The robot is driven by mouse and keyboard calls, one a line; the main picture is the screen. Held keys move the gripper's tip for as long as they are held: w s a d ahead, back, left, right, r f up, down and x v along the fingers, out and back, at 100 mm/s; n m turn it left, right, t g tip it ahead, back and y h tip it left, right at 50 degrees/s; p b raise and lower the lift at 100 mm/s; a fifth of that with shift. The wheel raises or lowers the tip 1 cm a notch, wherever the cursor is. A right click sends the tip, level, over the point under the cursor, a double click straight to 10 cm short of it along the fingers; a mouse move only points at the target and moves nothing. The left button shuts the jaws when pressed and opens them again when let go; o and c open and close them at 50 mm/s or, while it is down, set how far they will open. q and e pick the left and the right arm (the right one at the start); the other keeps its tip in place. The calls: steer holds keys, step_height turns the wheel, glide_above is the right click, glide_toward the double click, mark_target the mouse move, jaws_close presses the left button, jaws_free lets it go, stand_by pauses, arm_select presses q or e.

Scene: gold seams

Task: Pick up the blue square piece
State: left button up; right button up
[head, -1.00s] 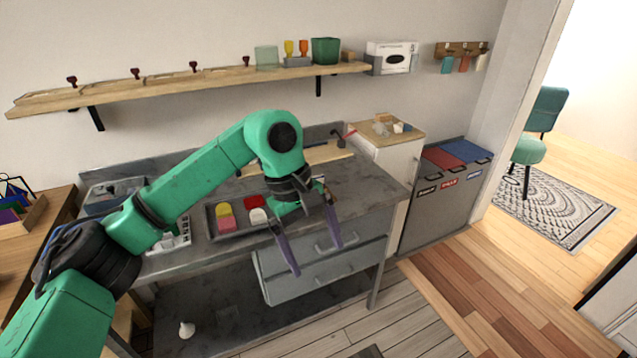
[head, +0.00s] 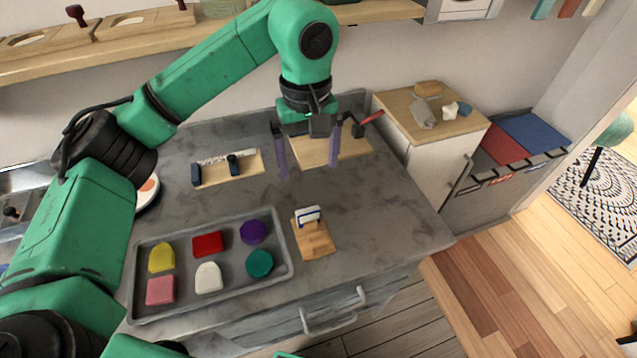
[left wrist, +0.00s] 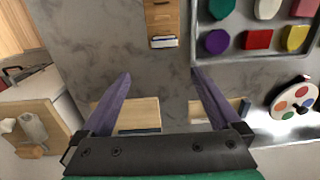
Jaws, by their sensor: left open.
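My left gripper (head: 308,170) is open and empty, with its purple fingers pointing down over the counter behind the small wooden stand (head: 316,240). A small white piece with blue edging (head: 308,216) stands at the stand's back end; I cannot tell whether it is the blue square piece. In the left wrist view this piece (left wrist: 164,42) and the stand (left wrist: 162,14) lie beyond the gap between the open fingertips (left wrist: 160,72). No plain blue square shows among the pieces in the grey tray (head: 215,312). My right gripper is not in view.
The tray holds yellow, red, purple, pink, white and teal pieces. Two wooden boards, one at left (head: 240,172) and one behind the gripper (head: 352,146), lie on the counter. A wooden-topped cabinet (head: 400,103) stands at right. The counter right of the stand is clear.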

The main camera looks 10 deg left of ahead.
arm_select(q)
steer(key=p, duration=0.2)
glide_above(308, 210)
steer(key=f, duration=0.6)
steer(key=shift+s+f, duration=0.25)
steer(key=shift+f, duration=0.1)
step_height(308, 210, down, 7)
steer(key=shift+w+r+p, duration=0.1)
steer(key=shift+r+p, duration=0.1)
steer(key=shift+p, duration=0.55)
steer(key=shift+f, duration=0.15)
steer(key=shift+w, duration=0.1)
steer(key=c, duration=1.5)
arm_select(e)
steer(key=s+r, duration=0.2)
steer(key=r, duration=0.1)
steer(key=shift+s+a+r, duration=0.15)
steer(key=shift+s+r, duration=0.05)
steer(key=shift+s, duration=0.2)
